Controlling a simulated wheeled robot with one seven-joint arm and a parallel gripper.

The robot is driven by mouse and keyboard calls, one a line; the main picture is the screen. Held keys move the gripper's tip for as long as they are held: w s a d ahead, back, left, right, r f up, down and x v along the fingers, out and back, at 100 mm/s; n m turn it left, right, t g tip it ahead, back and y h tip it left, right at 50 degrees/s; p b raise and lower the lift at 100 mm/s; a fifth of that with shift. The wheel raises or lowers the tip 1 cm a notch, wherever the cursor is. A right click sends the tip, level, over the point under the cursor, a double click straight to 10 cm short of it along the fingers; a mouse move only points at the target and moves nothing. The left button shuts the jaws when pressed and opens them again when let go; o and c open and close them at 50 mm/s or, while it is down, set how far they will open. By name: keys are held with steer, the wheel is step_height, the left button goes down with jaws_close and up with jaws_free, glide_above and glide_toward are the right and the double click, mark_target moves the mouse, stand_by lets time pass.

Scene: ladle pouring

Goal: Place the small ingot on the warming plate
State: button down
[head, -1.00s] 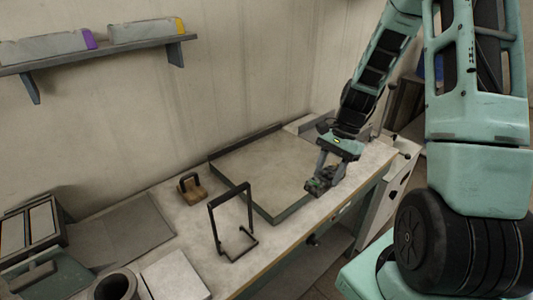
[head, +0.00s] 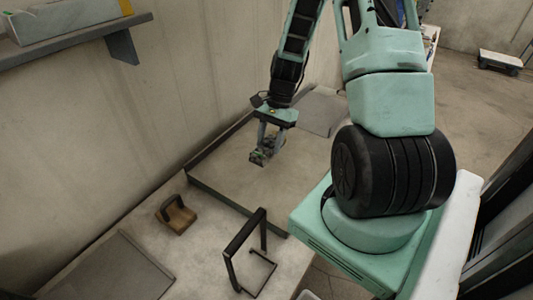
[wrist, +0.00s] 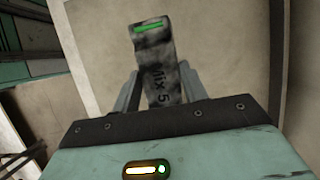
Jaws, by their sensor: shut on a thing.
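My gripper (head: 262,156) is shut on a small grey, mottled ingot (wrist: 158,75). In the wrist view the ingot stands out between the two fingers, with a green stripe at its far end and the dark lettering "Mix 5". In the head view my gripper and the ingot appear over the shallow framed tray (head: 235,192); their height above it is hard to judge. A flat grey plate (head: 318,112) lies beyond the tray and another flat grey plate (head: 118,272) lies at the lower left. I cannot tell which is the warming plate.
A wooden block with a black handle (head: 178,216) sits left of the tray. A thin black frame stand (head: 232,246) rises at the tray's near corner. A wall shelf (head: 85,36) hangs at the upper left. The tray's visible floor looks bare.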

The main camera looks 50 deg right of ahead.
mark_target(269, 165)
steer(key=shift+f+p, duration=0.55)
steer(key=shift+f, duration=2.5)
steer(key=shift+f, duration=0.15)
steer(key=c, duration=0.8)
jaws_free()
steer(key=shift+o, duration=0.2)
